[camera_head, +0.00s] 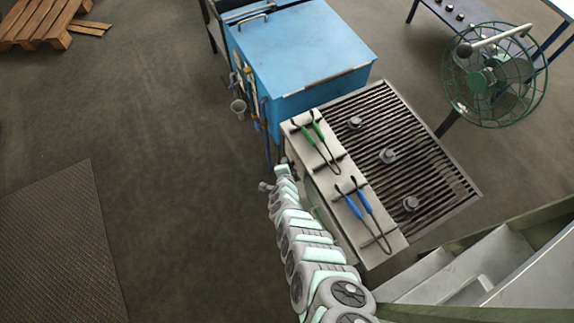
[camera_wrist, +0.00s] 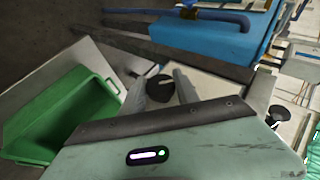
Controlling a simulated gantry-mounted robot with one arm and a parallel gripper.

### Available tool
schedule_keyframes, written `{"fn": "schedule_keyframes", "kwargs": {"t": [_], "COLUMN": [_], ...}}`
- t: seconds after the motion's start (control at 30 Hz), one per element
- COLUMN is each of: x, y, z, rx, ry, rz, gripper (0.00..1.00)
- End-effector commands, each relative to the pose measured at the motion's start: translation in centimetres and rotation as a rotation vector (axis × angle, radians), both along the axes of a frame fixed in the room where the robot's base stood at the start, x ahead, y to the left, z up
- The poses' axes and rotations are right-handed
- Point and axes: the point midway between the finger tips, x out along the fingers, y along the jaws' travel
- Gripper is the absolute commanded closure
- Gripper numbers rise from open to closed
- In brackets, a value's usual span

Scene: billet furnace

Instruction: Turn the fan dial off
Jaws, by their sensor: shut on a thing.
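In the wrist view, a black round dial (camera_wrist: 160,87) sits on a pale panel (camera_wrist: 203,84). The two grey fingers of my gripper (camera_wrist: 161,84) are on either side of it and shut on it. A second black dial (camera_wrist: 275,113) is on the panel to the right. No label or dial setting is readable. In the head view, my arm reaches along the left side of the grated unit (camera_head: 440,168), and the dials on that side are hidden. A green caged fan (camera_head: 492,78) stands at the upper right.
A blue box-like furnace (camera_head: 300,50) stands behind the grated unit and shows in the wrist view (camera_wrist: 200,40). Green-handled tongs (camera_head: 318,135) and blue-handled tongs (camera_head: 362,205) lie on the unit's shelf. A green bin (camera_wrist: 65,115) is left of my gripper.

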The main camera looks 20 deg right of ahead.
Motion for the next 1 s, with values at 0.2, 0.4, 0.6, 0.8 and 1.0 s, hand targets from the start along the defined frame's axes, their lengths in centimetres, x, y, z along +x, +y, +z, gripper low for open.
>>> {"fn": "schedule_keyframes", "kwargs": {"t": [0.2,0.4,0.6,0.8,1.0], "x": [-0.02,-0.07,-0.10,-0.12,-0.08], "y": [0.06,0.01,0.02,0.04,0.03], "z": [-0.05,-0.14,-0.19,-0.23,-0.16], "rx": [-0.002,-0.001,0.000,0.000,0.000], "ry": [0.018,0.023,0.024,0.024,0.023], "rz": [0.002,-0.001,-0.001,-0.001,-0.001], "gripper": [1.00,1.00,1.00,0.61,0.45]}}
